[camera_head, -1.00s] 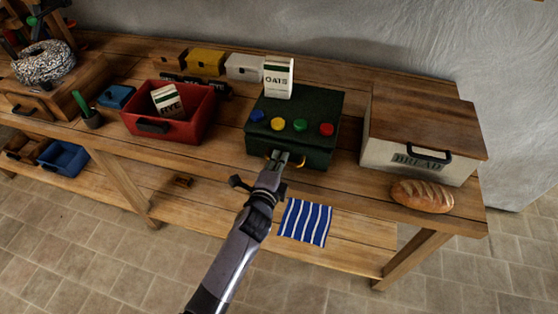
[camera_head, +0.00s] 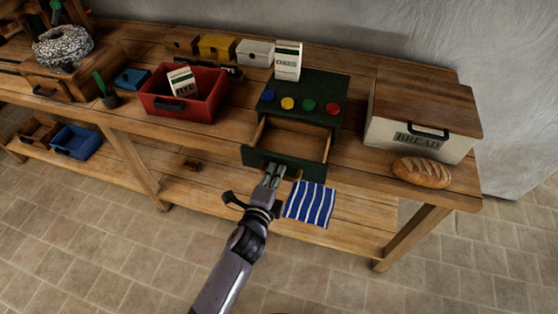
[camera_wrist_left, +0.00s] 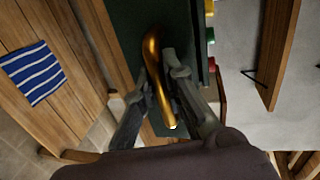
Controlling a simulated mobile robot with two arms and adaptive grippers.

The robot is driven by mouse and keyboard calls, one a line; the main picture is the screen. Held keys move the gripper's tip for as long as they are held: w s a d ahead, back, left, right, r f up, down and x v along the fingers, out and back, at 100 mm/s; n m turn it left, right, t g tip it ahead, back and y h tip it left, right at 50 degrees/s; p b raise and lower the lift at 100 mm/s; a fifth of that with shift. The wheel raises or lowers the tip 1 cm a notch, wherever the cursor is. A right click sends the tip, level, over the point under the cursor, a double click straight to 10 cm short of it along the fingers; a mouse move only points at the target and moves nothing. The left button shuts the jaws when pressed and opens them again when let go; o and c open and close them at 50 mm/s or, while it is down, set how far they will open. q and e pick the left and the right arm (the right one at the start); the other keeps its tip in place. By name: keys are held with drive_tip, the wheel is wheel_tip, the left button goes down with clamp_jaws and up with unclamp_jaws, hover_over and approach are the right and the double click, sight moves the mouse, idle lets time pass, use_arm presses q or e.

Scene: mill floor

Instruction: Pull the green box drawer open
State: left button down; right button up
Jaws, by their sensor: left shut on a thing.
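The green box (camera_head: 318,88) stands on the workbench, with blue, yellow, green and red knobs on its top. Its drawer (camera_head: 292,139) is pulled well out toward me, and its wooden inside looks empty. My left gripper (camera_head: 272,176) is at the drawer front, shut on the brass handle (camera_head: 293,172). In the left wrist view the curved handle (camera_wrist_left: 154,75) lies between the two fingers (camera_wrist_left: 165,110), against the dark green front. My right gripper is not in view.
An oats carton (camera_head: 287,62) stands on the box's back. A red bin (camera_head: 190,102) holding a rye carton is left; a bread box (camera_head: 420,120) and loaf (camera_head: 421,172) are right.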

use_arm(q)
drive_tip(key=shift+s, duration=0.25)
drive_tip(key=c, duration=1.9)
unclamp_jaws()
drive_tip(key=v, duration=1.2)
drive_tip(key=shift+a, duration=0.1)
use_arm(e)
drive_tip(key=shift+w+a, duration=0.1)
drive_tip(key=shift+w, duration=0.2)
use_arm(q)
drive_tip(key=shift+f, duration=0.1)
